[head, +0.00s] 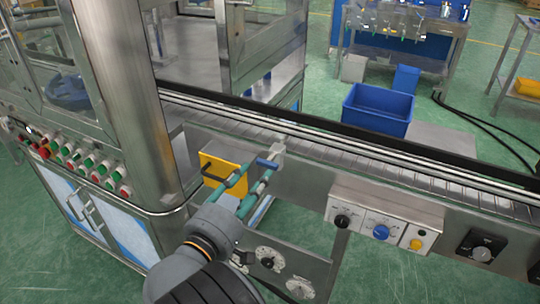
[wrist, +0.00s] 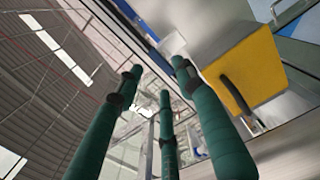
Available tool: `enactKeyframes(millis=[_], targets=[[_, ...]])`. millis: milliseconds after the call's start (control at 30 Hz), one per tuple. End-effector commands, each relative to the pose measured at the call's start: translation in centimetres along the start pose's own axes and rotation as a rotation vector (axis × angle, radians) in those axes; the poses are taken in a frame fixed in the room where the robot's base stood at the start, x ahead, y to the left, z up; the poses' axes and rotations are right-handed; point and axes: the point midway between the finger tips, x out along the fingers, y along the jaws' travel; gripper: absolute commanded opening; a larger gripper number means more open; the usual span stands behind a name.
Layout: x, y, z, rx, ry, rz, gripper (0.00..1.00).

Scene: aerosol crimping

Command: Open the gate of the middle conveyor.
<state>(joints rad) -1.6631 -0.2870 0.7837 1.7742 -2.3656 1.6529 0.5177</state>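A blue handle (head: 267,163) sticks out from a small pale metal block (head: 279,146) on the near side rail of the conveyor (head: 340,160). I cannot tell for certain whether this is the gate's handle. My gripper (head: 256,174) has teal fingers, which reach up to the blue handle from the front. The fingers are apart, with no object visibly clamped between them. In the wrist view, the teal fingers (wrist: 155,82) spread near the blue bar (wrist: 152,55) and the pale block (wrist: 173,44). Contact with the handle cannot be told.
A yellow panel with a black handle (head: 222,172) is just left of my fingers; it also shows in the wrist view (wrist: 248,70). A control box (head: 383,218) with knobs is on the right. A steel machine cabinet (head: 135,110) stands left. A blue crate (head: 377,110) is behind the conveyor.

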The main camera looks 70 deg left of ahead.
Motion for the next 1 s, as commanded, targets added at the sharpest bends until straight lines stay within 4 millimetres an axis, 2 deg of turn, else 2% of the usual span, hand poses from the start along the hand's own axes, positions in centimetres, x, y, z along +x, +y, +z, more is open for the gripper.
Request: enactKeyframes(millis=[200,400,767,1000], targets=[[4.2,0.1,0.1,0.001,-0.003,-0.001,0.38],[6.6,0.1,0.0,0.001,-0.001,-0.001,0.38],[7.2,0.0,0.0,0.001,0.000,-0.001,0.38],[7.1,0.0,0.0,0.001,0.000,-0.001,0.25]])
